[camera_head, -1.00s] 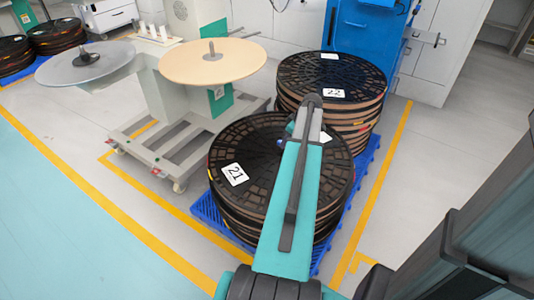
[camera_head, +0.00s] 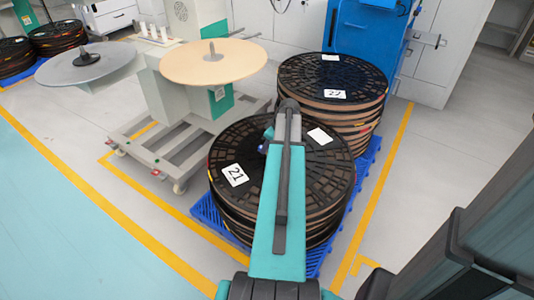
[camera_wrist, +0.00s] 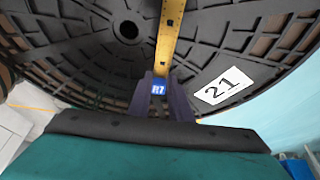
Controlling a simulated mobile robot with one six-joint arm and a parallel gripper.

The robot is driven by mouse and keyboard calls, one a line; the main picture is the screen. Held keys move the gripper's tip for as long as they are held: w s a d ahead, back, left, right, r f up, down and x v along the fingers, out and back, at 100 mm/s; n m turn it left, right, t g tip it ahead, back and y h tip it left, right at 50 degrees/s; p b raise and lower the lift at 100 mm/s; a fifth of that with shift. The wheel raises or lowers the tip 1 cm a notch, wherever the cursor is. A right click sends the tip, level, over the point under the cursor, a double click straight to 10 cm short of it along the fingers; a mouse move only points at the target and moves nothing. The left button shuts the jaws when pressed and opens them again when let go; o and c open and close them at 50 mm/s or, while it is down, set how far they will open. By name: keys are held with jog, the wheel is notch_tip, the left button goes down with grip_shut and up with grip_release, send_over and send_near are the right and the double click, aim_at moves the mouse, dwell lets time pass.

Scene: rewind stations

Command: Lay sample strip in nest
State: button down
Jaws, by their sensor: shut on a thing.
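My gripper (camera_wrist: 159,92) is shut on a yellow strip (camera_wrist: 170,35) with small dark holes, which I take to be the sample strip. A blue tag (camera_wrist: 158,87) with white lettering sits between the fingers. The strip points away from the gripper, over the black reel (camera_wrist: 75,45) marked 21. I cannot tell whether it touches the reel. In the head view my arm hangs over that reel stack (camera_head: 230,205) and hides most of the gripper and the strip. I cannot make out the nest in either view.
A second reel stack (camera_head: 330,75), marked 22, stands behind on the blue pallet (camera_head: 207,213). A rewind stand with a tan disc (camera_head: 213,62) and a grey disc (camera_head: 85,66) is at left. A blue cabinet (camera_head: 362,40) stands behind.

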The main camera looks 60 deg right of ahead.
jog(key=shift+f+b, duration=0.45)
jog(key=shift+f, duration=1.25)
jog(key=shift+f, duration=0.1)
jog(key=c, duration=1.6)
grip_release()
jog(key=p+v, duration=0.2)
jog(key=v, duration=1)
